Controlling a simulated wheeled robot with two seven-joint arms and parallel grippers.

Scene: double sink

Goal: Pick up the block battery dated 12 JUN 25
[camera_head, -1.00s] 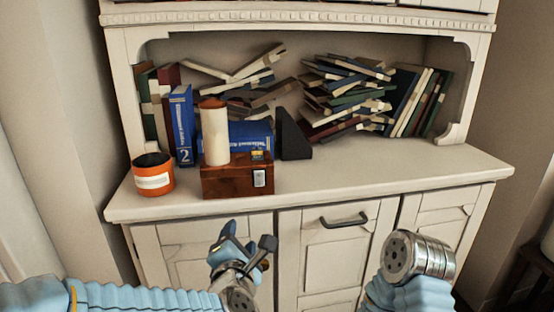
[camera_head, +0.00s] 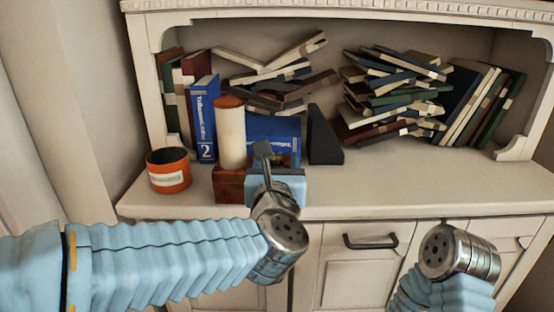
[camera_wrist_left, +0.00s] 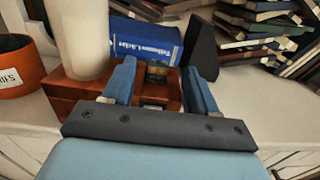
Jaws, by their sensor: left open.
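A small dark block with a yellowish face (camera_wrist_left: 157,72), apparently a block battery, is on the reddish-brown wooden box (camera_wrist_left: 75,88) in the left wrist view. Its printed date is unreadable. My left gripper (camera_wrist_left: 158,82) is open, with one blue finger on each side of the line to the block. I cannot tell whether the fingertips reach it. In the head view my left gripper (camera_head: 278,178) is in front of the wooden box (camera_head: 229,186) and hides much of it. A second small dark item with a pale part (camera_wrist_left: 154,103) shows lower between the fingers. My right gripper is out of view.
A cream candle (camera_head: 231,135) stands at the box's left. An orange tin (camera_head: 168,171) is farther left. Blue books (camera_head: 204,120) and a black wedge (camera_head: 323,138) stand behind. Several stacked books (camera_head: 395,95) fill the shelf. The counter (camera_head: 420,188) is clear at right.

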